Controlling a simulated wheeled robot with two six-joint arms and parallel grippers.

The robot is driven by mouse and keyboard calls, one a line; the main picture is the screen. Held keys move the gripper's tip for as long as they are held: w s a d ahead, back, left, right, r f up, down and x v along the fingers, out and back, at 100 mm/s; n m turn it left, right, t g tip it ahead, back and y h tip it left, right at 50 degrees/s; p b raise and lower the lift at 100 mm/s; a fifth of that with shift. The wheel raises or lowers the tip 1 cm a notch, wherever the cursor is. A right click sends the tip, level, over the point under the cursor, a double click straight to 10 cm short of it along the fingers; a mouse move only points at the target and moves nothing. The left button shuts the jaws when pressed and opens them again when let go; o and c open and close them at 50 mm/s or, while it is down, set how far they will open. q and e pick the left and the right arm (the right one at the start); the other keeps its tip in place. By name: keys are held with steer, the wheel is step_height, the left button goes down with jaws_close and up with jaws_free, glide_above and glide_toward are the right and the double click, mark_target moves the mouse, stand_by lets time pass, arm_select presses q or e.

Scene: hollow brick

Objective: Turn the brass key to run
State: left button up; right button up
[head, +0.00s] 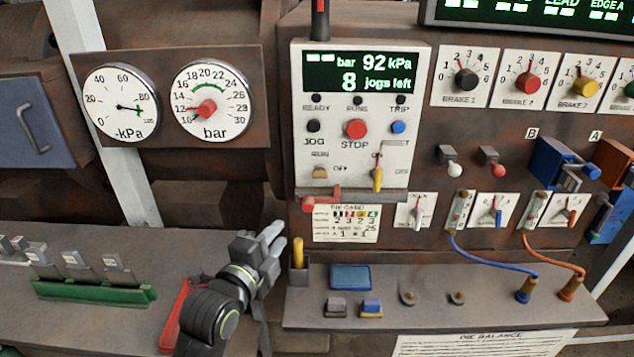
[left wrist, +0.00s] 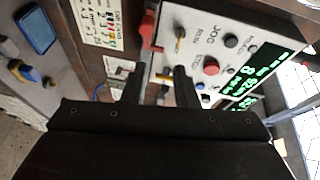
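A small brass-coloured key (head: 320,173) sits on the white control panel (head: 420,140), just below the RUN and OFF lettering. It also shows in the left wrist view (left wrist: 180,42). A longer yellow lever (head: 377,178) stands to its right on the same panel; in the left wrist view the yellow lever (left wrist: 165,78) appears in the gap between the fingers. My left gripper (head: 274,240) is open and empty, below and left of the key and apart from the panel. Its fingers (left wrist: 159,85) stand apart in the left wrist view. My right gripper is not in view.
A red-ended horizontal bar (head: 345,197) crosses the panel's lower edge, just under the key. A yellow-handled post (head: 298,253) stands in a holder close right of my left gripper. Below lies a shelf (head: 420,312) with a blue pad (head: 350,277). Two gauges hang at left.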

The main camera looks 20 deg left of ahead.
mark_target(320, 174)
arm_select(q)
steer(key=w+d+r+p, duration=0.1)
steer(key=w+p, duration=0.1)
steer(key=w, duration=0.7)
steer(key=w+d+r+m+t+p, duration=0.1)
steer(key=w+p, duration=0.2)
steer(key=w, duration=0.6)
steer(key=shift+w+d+r, duration=0.2)
steer(key=shift+d+r, duration=0.1)
steer(key=shift+r, duration=0.05)
steer(key=shift+c, duration=0.3)
jaws_close()
